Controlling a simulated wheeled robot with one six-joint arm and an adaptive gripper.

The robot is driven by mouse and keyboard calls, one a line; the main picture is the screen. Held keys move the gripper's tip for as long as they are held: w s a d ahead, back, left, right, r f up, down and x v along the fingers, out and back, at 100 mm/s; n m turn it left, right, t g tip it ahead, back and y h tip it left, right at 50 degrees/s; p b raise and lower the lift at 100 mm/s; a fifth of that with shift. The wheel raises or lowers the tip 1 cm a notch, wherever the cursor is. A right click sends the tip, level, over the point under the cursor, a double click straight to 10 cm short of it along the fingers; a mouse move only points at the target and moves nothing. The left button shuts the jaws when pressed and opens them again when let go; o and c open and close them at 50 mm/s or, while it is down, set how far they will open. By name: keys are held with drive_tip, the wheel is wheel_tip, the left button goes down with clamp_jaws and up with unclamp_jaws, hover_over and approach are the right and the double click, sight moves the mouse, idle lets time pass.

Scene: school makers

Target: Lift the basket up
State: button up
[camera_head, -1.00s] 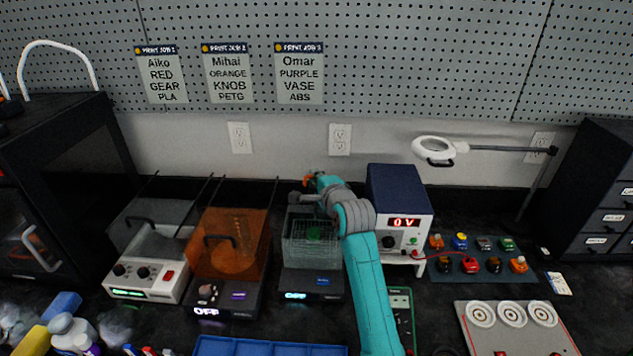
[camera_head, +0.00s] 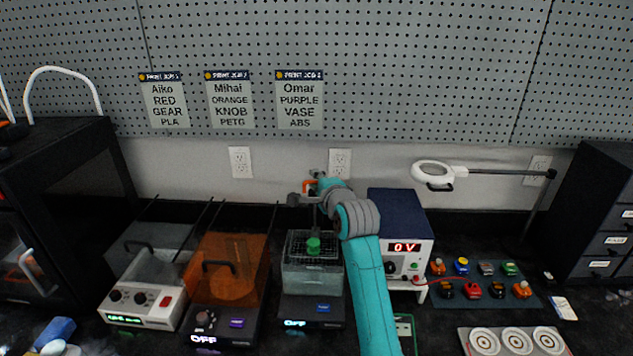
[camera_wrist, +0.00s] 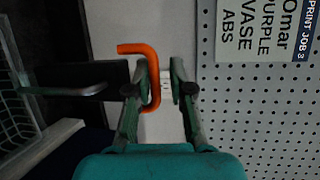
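The wire basket (camera_head: 326,246) hangs partly raised at the top of the clear tank (camera_head: 300,279), with a green object (camera_head: 313,245) in it. A grey rod (camera_wrist: 75,90) rises from the basket to an orange hooked handle (camera_wrist: 138,49). My gripper (camera_wrist: 168,85) is up by this handle, above the tank. Its fingers are apart, and the hook curls round the left finger in the wrist view; the finger hides part of it. The basket's mesh also shows at the left edge of the wrist view (camera_wrist: 15,125).
A blue power supply (camera_head: 403,222) stands close to the right of my arm. An orange-covered machine (camera_head: 232,270) and a white-fronted one (camera_head: 145,297) stand left of the tank. The pegboard (camera_head: 400,90) with job signs is behind. A lamp (camera_head: 432,173) reaches in from the right.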

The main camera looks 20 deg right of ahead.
drive_tip(key=s+d+r, duration=0.1)
drive_tip(key=s+r, duration=0.1)
drive_tip(key=s, duration=0.9)
drive_tip(key=shift+s, duration=0.4)
drive_tip(key=s+f+n, duration=0.2)
drive_tip(key=s+f, duration=0.5)
drive_tip(key=f, duration=0.1)
drive_tip(key=s+f+n, duration=0.3)
drive_tip(key=s+f, duration=0.5)
drive_tip(key=s+f+n+h, duration=0.1)
drive_tip(key=s+f+n, duration=0.1)
drive_tip(key=s+f, duration=0.6)
drive_tip(key=shift+a+f+n+g, duration=0.25)
drive_tip(key=shift+n+g, duration=0.05)
drive_tip(key=s+r+n, duration=0.1)
drive_tip(key=s+n, duration=0.9)
drive_tip(key=s, duration=2.2)
drive_tip(key=shift+a+n+g, duration=0.25)
drive_tip(key=shift+n+g, duration=0.05)
